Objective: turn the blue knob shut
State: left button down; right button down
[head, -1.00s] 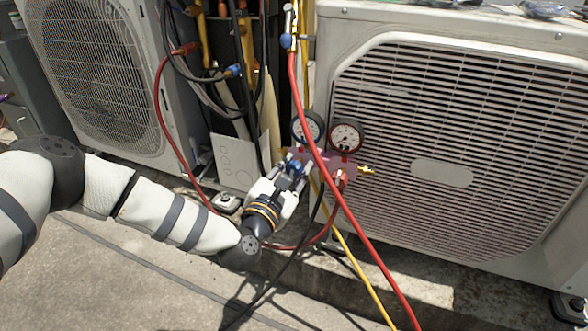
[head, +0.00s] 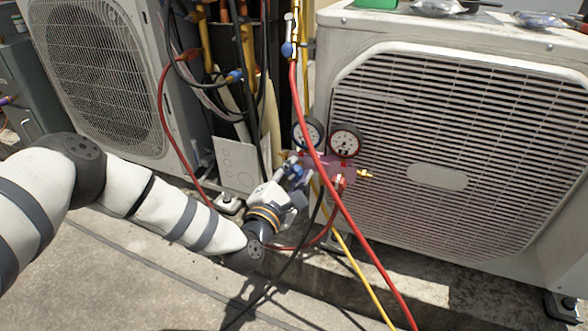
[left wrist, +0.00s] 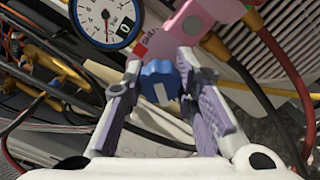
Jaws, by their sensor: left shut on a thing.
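The blue knob (left wrist: 160,82) is on the pink gauge manifold (left wrist: 178,28), below the blue-rimmed gauge (left wrist: 108,18) in the left wrist view. My left gripper (head: 294,173) is at the manifold's left side in the head view. In the left wrist view its fingers (left wrist: 160,90) stand on either side of the blue knob and are shut on it. The manifold (head: 327,172) also shows in the head view below two round gauges, with a red knob (head: 341,181) on its right part. My right gripper is not in view.
A red hose (head: 352,218) crosses in front of the manifold, and a yellow hose (head: 358,262) runs below it. A condenser (head: 440,160) stands right behind, another (head: 105,85) at left. Bare concrete (head: 130,285) lies in front.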

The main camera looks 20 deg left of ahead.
pick_arm(q)
jog(key=m+p, duration=0.1)
jog(key=m, duration=0.3)
jog(key=shift+r+m+p, duration=0.1)
jog(key=shift+m+p, duration=0.2)
jog(key=m+p, duration=0.1)
jog(key=m, duration=0.1)
jog(key=shift+m, duration=0.3)
jog(key=m+p, duration=0.1)
jog(key=m, duration=0.2)
jog(key=shift+m, duration=0.4)
jog(key=m+p, duration=0.1)
jog(key=m, duration=0.3)
jog(key=shift+p, duration=0.3)
jog(key=m+p, duration=0.1)
jog(key=m, duration=0.5)
jog(key=shift+m+p, duration=0.3)
jog(key=shift+m, duration=0.1)
jog(key=m, duration=0.6)
jog(key=shift+p, duration=0.4)
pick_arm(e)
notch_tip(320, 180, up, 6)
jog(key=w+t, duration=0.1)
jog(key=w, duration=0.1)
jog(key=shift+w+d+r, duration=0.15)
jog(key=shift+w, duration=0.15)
pick_arm(q)
jog(key=shift+m, duration=0.3)
jog(key=c, duration=1.3)
grip_release()
